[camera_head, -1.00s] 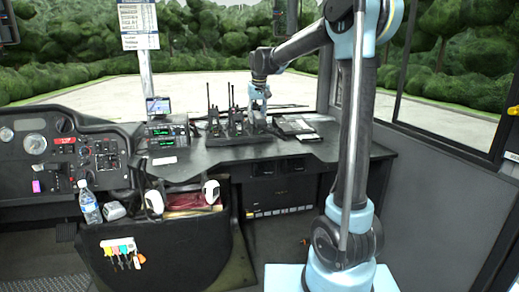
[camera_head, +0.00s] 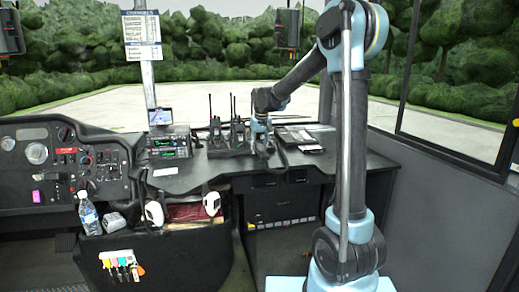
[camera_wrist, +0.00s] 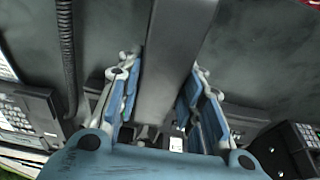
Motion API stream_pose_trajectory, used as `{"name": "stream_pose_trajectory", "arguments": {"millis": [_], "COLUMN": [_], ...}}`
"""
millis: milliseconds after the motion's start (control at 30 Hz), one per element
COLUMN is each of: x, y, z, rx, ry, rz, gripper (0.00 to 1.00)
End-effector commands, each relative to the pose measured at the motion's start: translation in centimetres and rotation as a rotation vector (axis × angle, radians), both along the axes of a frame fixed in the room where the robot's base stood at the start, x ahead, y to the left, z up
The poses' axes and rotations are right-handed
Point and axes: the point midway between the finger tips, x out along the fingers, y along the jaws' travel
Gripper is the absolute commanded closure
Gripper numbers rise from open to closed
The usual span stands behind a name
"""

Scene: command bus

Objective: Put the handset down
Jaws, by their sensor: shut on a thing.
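My gripper (camera_wrist: 160,112) is shut on the handset (camera_wrist: 172,62), a long dark grey bar that runs from between the blue-padded fingers to the top edge of the wrist view. In the head view my gripper (camera_head: 259,133) points down, low over the dark dashboard shelf (camera_head: 205,176), to the right of the upright radios. I cannot tell whether the handset touches the shelf. A keypad phone base (camera_wrist: 30,118) with a coiled cord (camera_wrist: 66,60) lies left of the fingers in the wrist view.
Handheld radios (camera_head: 225,138) with upright antennas stand just left of my gripper. A flat dark device (camera_head: 296,138) lies close on its right. A radio set (camera_head: 168,146) with green displays stands further left. A water bottle (camera_head: 89,213) is at the lower left.

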Motion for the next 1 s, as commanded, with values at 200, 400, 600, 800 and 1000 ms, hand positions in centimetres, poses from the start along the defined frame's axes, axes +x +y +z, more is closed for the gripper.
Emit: {"name": "stream_pose_trajectory", "arguments": {"millis": [200, 400, 600, 800, 1000], "x": [0.00, 0.01, 0.00, -0.02, -0.05], "y": [0.02, 0.03, 0.05, 0.09, 0.14], "z": [-0.10, -0.50, -0.65, -0.64, -0.22], "rx": [0.000, 0.000, 0.000, 0.000, 0.000], "ry": [0.000, 0.000, 0.000, 0.000, 0.000], "rz": [0.000, 0.000, 0.001, 0.001, 0.002], "gripper": [0.94, 0.94, 0.46, 0.46, 0.46]}}
